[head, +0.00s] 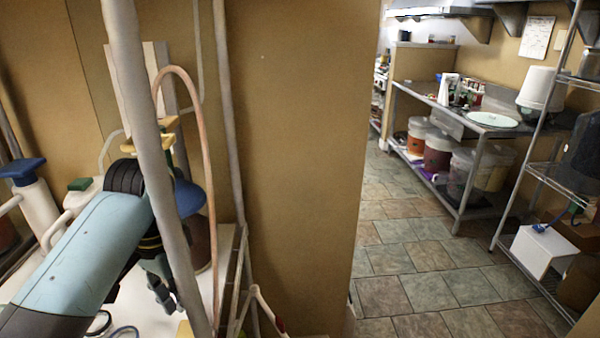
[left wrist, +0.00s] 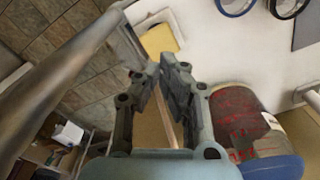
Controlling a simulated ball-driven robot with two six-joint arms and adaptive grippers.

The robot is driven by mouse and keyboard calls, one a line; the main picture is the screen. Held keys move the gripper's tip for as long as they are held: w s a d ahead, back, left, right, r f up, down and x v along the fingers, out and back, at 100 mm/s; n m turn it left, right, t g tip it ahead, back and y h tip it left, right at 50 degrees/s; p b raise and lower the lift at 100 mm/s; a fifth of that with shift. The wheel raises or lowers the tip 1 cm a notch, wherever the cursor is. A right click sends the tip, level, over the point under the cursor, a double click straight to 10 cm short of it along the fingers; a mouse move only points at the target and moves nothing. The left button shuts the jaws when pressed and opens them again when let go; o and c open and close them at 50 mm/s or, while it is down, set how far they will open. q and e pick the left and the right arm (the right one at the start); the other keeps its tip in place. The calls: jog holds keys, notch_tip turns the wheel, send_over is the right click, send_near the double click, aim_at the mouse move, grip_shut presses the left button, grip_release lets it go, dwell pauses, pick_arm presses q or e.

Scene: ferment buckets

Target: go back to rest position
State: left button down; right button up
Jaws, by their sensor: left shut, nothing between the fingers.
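My left gripper (head: 163,290) points down over the white counter on the left, partly behind a grey upright pipe in the head view. In the left wrist view its two dark fingers (left wrist: 160,72) are shut, with nothing between them. A container with a dark red label and a blue base or lid (left wrist: 240,115) is close beside the fingers on the right. My right gripper is in neither view.
The grey pipe (head: 147,120) stands close to my left arm. A white jug with a blue cap (head: 38,205) is at left. A yellow block (left wrist: 157,40) lies on the counter. Tiled floor (head: 420,270) is open at right, beside a steel table (head: 460,122) and wire rack (head: 548,180).

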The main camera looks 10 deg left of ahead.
pick_arm(q)
jog(key=s+r+n+t, duration=0.1)
jog(key=s+r+t, duration=0.15)
jog(key=s, duration=0.75)
jog(key=s+r+n+t, duration=0.1)
jog(key=s+r, duration=0.2)
jog(key=s, duration=0.6)
jog(key=s+a+f+g+y+b, duration=0.15)
jog(key=f+b, duration=0.55)
jog(key=f, duration=1.4)
jog(key=s+a+f+h+b, duration=0.15)
jog(key=f+b, duration=0.55)
jog(key=f, duration=1.5)
jog(key=s+f+b, duration=0.5)
jog(key=s+f, duration=0.3)
jog(key=f, duration=0.4)
jog(key=s+a+f+g+b, duration=0.1)
jog(key=s+f+b, duration=0.4)
jog(key=s+f, duration=0.4)
notch_tip(320, 180, down, 3)
jog(key=shift+s+a+f+n+y, duration=0.1)
jog(key=shift+s+a+n+y, duration=0.15)
jog(key=shift+n+y, duration=0.15)
